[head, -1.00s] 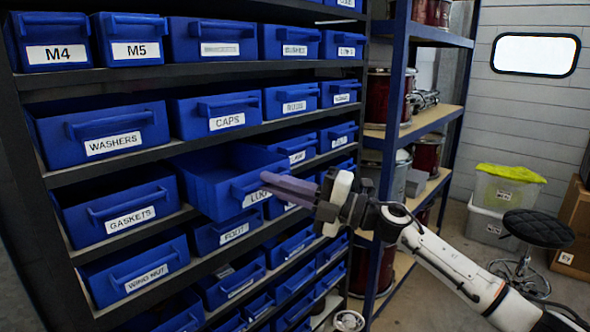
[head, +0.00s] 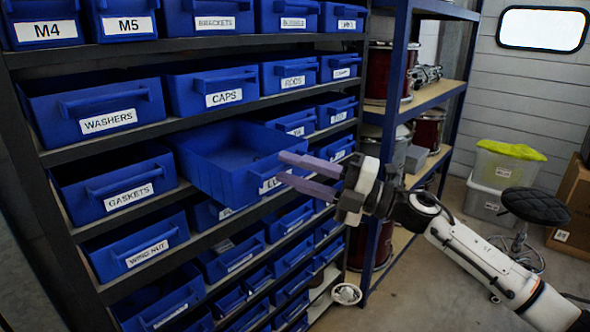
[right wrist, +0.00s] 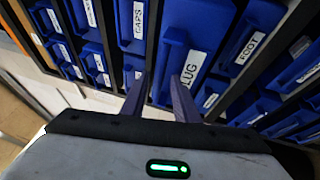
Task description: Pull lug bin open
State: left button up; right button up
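The lug bin (head: 236,188) is a blue bin in the middle of the rack, standing well out of its row with its empty-looking inside showing. Its label is partly hidden behind my right gripper in the head view. My right gripper (head: 281,166) is open, its two purple fingers apart in front of the bin's handle side. In the right wrist view the lug bin (right wrist: 207,22) shows its full LUG label and handle ahead of the open fingers (right wrist: 159,80). I cannot tell whether a fingertip touches the handle. My left gripper is not in view.
Other blue bins, such as the washers bin (head: 70,112), caps bin (head: 195,97) and gaskets bin (head: 100,205), fill the dark rack around it. A blue-framed shelf (head: 425,100) with drums stands to the right. A black stool (head: 535,206) stands on open floor farther right.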

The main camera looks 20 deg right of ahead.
jog(key=b+v, duration=0.3)
jog(key=v, duration=0.7)
jog(key=shift+s+d+f, duration=0.1)
jog(key=shift+s+f, duration=0.05)
dwell(0.5)
jog(key=s+a+f+m+t+h, duration=0.15)
jog(key=f+m+h, duration=0.35)
jog(key=f+m, duration=0.65)
jog(key=s+a+f+m+t+h, duration=0.15)
jog(key=f+m+h, duration=0.5)
jog(key=f, duration=0.95)
jog(key=s+a+f+m+g, duration=0.4)
jog(key=s+a+f, duration=0.2)
jog(key=s+f, duration=0.4)
jog(key=s+a+f+m+g, duration=0.4)
jog(key=s+a+f, duration=0.2)
jog(key=s+f, duration=0.4)
jog(key=shift+a+f, duration=0.15)
jog(key=shift+f, duration=0.1)
